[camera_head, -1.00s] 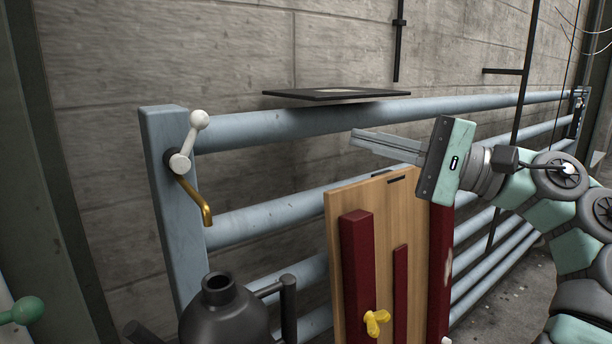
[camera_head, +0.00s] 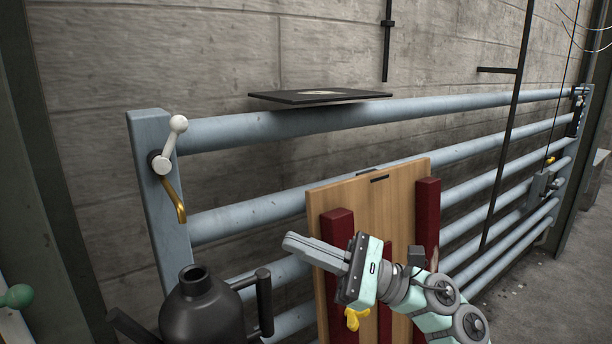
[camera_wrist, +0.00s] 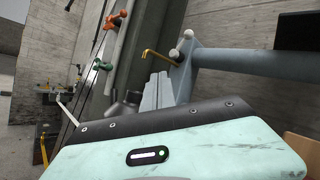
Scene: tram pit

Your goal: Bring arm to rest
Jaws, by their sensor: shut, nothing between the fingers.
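My gripper (camera_head: 301,246) is in the lower middle of the head view, its grey fingers together and empty, pointing left. It is in front of the wooden board (camera_head: 400,199) with dark red strips, and covers part of it. My arm comes in from the lower right. In the wrist view my gripper (camera_wrist: 158,90) shows its fingers side by side, with the brass spout (camera_wrist: 160,56) of the tap beyond them.
Blue-grey pipes (camera_head: 255,127) run along the wall, with a black plate (camera_head: 320,97) above the top pipe. A white-handled tap (camera_head: 172,140) is on the left post. A dark can (camera_head: 205,315) with a handle stands left of my gripper. A yellow knob (camera_head: 355,319) is on the board.

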